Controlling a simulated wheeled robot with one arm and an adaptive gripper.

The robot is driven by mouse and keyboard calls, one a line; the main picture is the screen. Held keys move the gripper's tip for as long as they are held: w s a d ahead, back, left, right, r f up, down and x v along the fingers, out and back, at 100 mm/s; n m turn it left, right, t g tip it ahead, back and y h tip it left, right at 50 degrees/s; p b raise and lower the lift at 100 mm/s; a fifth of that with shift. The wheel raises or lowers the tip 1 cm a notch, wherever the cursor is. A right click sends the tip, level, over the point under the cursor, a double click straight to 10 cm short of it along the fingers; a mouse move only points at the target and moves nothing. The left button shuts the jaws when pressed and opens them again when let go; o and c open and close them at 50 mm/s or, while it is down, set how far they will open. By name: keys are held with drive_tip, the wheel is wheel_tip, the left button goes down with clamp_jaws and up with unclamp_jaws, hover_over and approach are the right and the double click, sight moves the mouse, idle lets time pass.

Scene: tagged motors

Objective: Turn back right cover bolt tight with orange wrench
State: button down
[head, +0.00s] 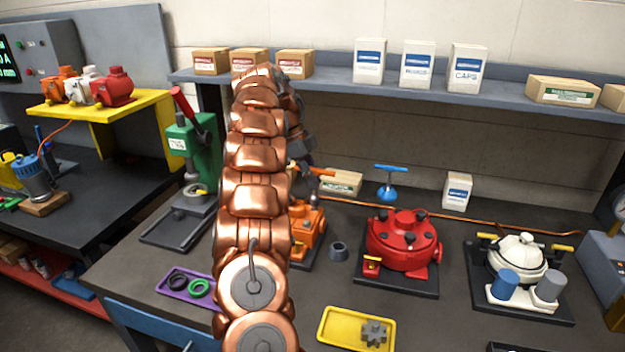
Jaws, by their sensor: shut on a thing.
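My gripper (305,162) is partly hidden behind my copper arm, above the orange motor. It is shut on the orange wrench (322,172), whose orange handle sticks out to the right. The orange motor (308,240) sits on a dark base on the bench, with its left part hidden by my arm. Its cover bolts, including the back right one, are too small and covered to make out. I cannot tell whether the wrench touches a bolt. A red motor (402,240) with dark bolts on its cover stands to the right.
A dark grey ring (339,251) stands between the motors. A blue-handled tool (389,182) is behind. A white motor (518,258) is at right. A yellow tray (335,325) with a gear and a purple tray (172,291) lie in front. A green press (190,150) stands left.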

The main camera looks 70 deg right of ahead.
sight(316, 168)
drive_tip(key=shift+r, duration=0.1)
wheel_tip(316, 168, up, 5)
drive_tip(key=p, duration=0.5)
idle(0.3)
